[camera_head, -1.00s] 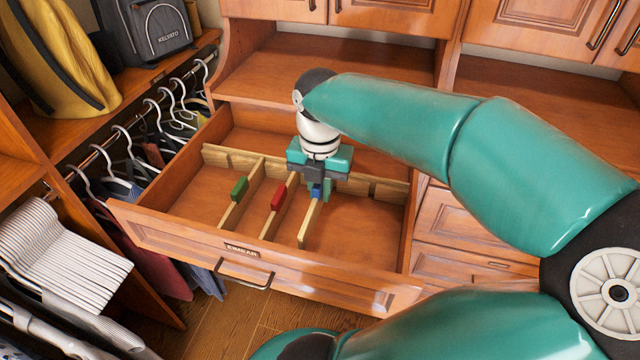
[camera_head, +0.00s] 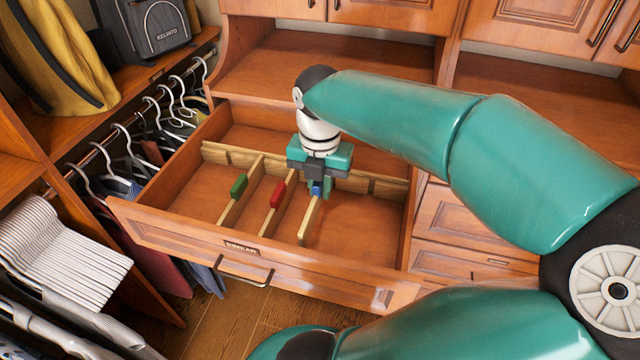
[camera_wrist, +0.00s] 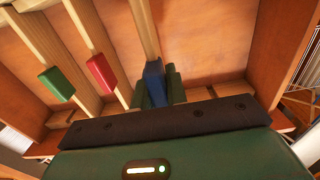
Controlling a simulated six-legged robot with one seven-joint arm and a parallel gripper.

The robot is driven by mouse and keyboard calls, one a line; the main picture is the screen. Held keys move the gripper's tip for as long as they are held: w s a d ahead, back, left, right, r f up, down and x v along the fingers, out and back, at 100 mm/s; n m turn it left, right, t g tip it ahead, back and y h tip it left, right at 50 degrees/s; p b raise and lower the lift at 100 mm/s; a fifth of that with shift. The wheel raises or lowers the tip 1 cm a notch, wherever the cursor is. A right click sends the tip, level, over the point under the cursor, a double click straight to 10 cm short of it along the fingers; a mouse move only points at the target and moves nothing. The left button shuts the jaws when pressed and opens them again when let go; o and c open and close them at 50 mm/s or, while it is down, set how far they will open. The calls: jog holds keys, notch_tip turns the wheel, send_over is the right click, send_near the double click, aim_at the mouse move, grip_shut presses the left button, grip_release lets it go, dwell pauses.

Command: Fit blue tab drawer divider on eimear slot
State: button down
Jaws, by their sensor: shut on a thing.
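The blue tab drawer divider (camera_head: 309,220) is a light wooden strip standing on edge inside the open drawer labelled EIMEAR (camera_head: 242,249). Its blue tab (camera_wrist: 154,82) is between the fingers of my gripper (camera_wrist: 158,88), which is shut on it. In the head view my gripper (camera_head: 318,184) points down into the drawer from above. The divider is the rightmost of three. A notched wooden rail (camera_head: 355,183) runs along the drawer's back. My gripper hides where the divider's far end meets the rail, so I cannot tell if it is seated.
The green-tab divider (camera_head: 238,187) and red-tab divider (camera_head: 277,195) stand to the left in the same drawer. The drawer's right compartment (camera_head: 355,230) is empty. Hangers with clothes (camera_head: 150,120) hang left of the drawer. A shelf is behind it.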

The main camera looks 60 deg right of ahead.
jog(key=shift+f, duration=0.2)
jog(key=shift+f, duration=0.35)
jog(key=shift+f, duration=1)
jog(key=shift+f, duration=0.3)
jog(key=shift+f, duration=1.4)
dwell(0.3)
jog(key=c, duration=1.3)
grip_release()
